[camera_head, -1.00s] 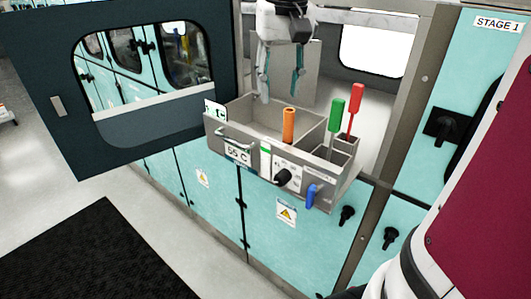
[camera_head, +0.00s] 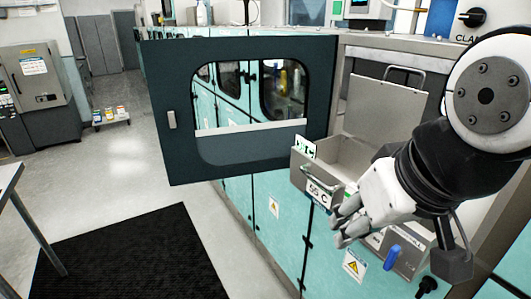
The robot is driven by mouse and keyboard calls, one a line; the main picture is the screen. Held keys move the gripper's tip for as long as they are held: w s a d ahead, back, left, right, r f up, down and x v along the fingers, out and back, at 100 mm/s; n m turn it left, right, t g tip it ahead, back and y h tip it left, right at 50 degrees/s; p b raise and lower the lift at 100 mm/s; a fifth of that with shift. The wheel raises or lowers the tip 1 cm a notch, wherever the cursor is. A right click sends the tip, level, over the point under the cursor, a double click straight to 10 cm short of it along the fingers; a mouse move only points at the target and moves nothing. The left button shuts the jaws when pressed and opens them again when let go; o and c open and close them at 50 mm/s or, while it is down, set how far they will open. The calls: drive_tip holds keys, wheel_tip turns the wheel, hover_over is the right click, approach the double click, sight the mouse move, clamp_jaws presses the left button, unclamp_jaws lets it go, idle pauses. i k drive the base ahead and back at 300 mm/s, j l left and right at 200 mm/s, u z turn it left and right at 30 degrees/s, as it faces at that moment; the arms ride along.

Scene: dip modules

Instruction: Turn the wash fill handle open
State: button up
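A grey open-topped wash module (camera_head: 305,180) stands out from the teal machine front, with a "56 C" display (camera_head: 319,193) on its face. A blue lever handle (camera_head: 393,251) hangs low on the module's front, at the right; it looks like the wash fill handle, but no label is readable. My gripper (camera_head: 342,228) is in front of the module face, left of the blue handle and apart from it. Its pale fingers point left and down, seen side-on; their gap is not clear. My gripper and arm hide the middle of the face and the module's right part.
A dark door (camera_head: 240,160) with a window stands open left of the module. A bar handle (camera_head: 320,180) juts from the module's left front. A raised grey lid (camera_head: 388,105) is behind.

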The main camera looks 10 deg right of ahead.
sight(396, 251)
drive_tip(key=z, duration=0.55)
drive_tip(key=k+l+u, duration=0.2)
drive_tip(key=k+j+z, duration=0.1)
drive_tip(key=k, duration=0.4)
drive_tip(key=k+j+z, duration=0.1)
drive_tip(key=k, duration=0.35)
